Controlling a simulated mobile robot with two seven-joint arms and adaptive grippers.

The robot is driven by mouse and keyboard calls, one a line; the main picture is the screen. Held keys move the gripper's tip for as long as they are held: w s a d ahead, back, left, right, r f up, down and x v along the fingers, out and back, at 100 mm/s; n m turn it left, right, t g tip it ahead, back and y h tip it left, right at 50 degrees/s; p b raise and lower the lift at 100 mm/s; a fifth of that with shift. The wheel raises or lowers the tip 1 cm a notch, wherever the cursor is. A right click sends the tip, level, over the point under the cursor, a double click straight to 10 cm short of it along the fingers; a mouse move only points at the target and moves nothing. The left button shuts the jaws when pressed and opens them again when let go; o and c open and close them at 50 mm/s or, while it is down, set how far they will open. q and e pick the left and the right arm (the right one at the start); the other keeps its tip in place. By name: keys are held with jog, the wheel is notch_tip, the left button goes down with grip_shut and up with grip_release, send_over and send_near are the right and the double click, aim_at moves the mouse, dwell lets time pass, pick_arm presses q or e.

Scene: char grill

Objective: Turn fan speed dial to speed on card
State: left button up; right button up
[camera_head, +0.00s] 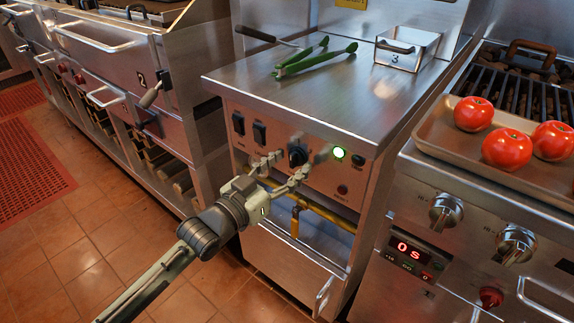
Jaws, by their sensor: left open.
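The black dial (297,152) is on the front panel of the steel unit (245,155) in the middle. My left gripper (301,158) comes in from the lower left and is open. Its two fingers reach toward the panel on either side of the dial, and I cannot tell whether they touch it. The dial's markings are too small or covered to read. A small metal-framed holder (407,47) on the unit's top shows the number 3. A yellow label (350,3) at the top edge is cut off. My right gripper is out of view.
Two black switches (259,134) are left of the dial. Green-tipped tongs (315,57) lie on the unit's top. A tray (433,130) of tomatoes (507,149) sits on the grill at right. A yellow pipe (330,218) runs below the panel.

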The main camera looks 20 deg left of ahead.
pick_arm(q)
jog(key=shift+s+a+f, duration=0.1)
jog(key=shift+s+a, duration=0.1)
jog(key=shift+s, duration=0.3)
jog(key=v, duration=1.1)
jog(key=s+a+f+n+g+y, duration=0.1)
jog(key=a+f+g+y, duration=0.2)
jog(key=f, duration=0.8)
jog(key=s+a+f+n+g+y, duration=0.1)
jog(key=a+f+g+y, duration=0.15)
jog(key=f, duration=0.95)
jog(key=s+f+g+y, duration=0.1)
jog(key=s+f+g, duration=0.3)
jog(key=s+f, duration=0.4)
jog(key=s+a+f+g+y, duration=0.1)
jog(key=s+f+g, duration=0.4)
jog(key=f, duration=0.8)
jog(key=s, duration=0.3)
jog(key=shift+f, duration=0.3)
